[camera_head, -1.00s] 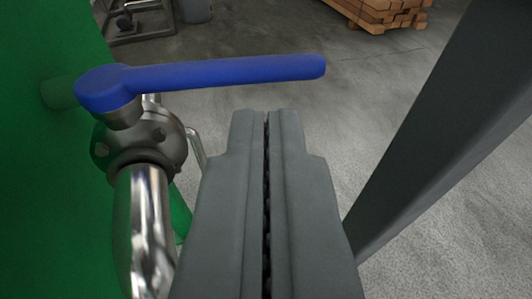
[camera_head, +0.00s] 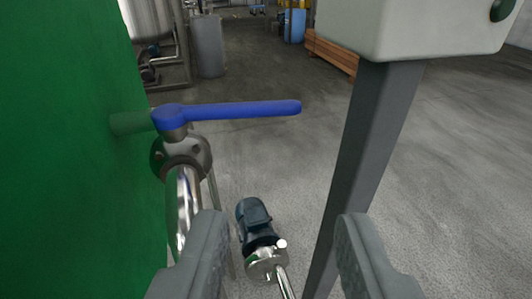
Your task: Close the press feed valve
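A valve with a long blue lever handle (camera_head: 235,110) and a grey metal flanged body (camera_head: 183,155) is mounted on a pipe stub from the green tank wall (camera_head: 70,150). The lever points right, away from the tank. A shiny curved pipe (camera_head: 184,200) runs down from the valve body. My gripper (camera_head: 283,228) is open and empty, its two fingers wide apart at the bottom of the picture. It is nearer to the camera than the lever and apart from it.
A dark grey post (camera_head: 368,150) bearing a pale box (camera_head: 415,28) stands close on the right. A motor-driven pump (camera_head: 257,225) sits on the floor below. Grey and blue drums and wooden planks (camera_head: 332,52) lie farther back.

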